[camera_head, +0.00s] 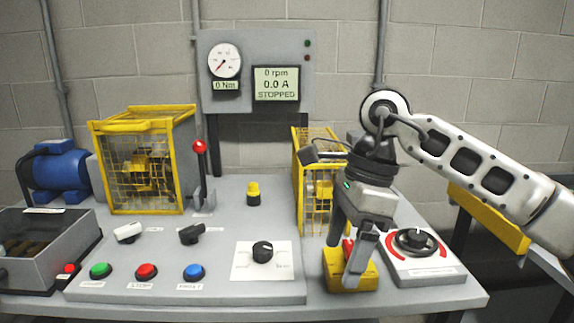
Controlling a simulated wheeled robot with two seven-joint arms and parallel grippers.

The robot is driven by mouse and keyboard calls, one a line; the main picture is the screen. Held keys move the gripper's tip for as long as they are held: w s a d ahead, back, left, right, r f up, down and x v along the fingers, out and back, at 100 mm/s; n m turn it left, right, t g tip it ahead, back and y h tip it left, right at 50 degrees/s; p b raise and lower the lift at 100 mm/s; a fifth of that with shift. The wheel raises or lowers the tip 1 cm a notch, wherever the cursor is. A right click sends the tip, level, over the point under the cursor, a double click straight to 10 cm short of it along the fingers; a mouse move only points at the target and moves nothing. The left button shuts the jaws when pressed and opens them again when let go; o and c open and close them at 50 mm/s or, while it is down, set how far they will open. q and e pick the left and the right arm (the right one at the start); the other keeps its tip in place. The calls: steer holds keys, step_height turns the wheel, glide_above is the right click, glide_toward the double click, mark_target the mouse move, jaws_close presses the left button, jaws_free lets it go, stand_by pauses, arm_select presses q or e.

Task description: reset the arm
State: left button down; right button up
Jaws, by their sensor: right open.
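My right arm comes in from the right, and its gripper (350,250) points down over the right part of the grey bench. The gripper is open. A yellow block-like thing with a red part (350,278) sits directly below and around its fingertips; I cannot tell whether they touch it. The gripper hides part of this thing and part of the right yellow cage (312,190). My left gripper is not in view.
A dial box (415,250) stands close right of my gripper. The grey panel (215,290) carries buttons, switches, a black knob (262,251) and a red-topped lever (200,148). A left yellow cage (140,112) and blue motor (58,172) stand behind. The display reads STOPPED (276,84).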

steer(key=s+a+m+g+y+p, duration=0.1)
steer(key=s+a+m+g+y, duration=0.15)
steer(key=s+a+y, duration=0.35)
steer(key=s+a+m+g+y, duration=0.1)
steer(key=s+a+g+y, duration=0.25)
steer(key=a+y, duration=0.45)
steer(key=w+d+m+t+y+p, duration=0.1)
steer(key=w+d+m+t+y, duration=0.15)
steer(key=m+t, duration=0.8)
steer(key=w+d+m+t+y, duration=0.25)
steer(key=m+t, duration=0.55)
steer(key=m, duration=0.5)
steer(key=w+d+f+m+t+h, duration=0.1)
steer(key=d+f+m+t+h, duration=0.3)
steer(key=m, duration=0.3)
steer(key=d+f+m+t+h, duration=0.2)
steer(key=f+m+t+h, duration=0.1)
steer(key=f+m+h, duration=0.3)
steer(key=s+d+f+m+g+h, duration=0.3)
steer(key=s+f+m, duration=0.3)
steer(key=f, duration=0.3)
steer(key=s+d+f+m+g+h+p, duration=0.1)
steer(key=s+d+f+m+g+h, duration=0.3)
steer(key=f, duration=0.5)
steer(key=s+d+m+h, duration=0.1)
steer(key=s+m, duration=0.1)
steer(key=shift+s+d+m, duration=0.3)
steer(key=shift+s+m, duration=0.1)
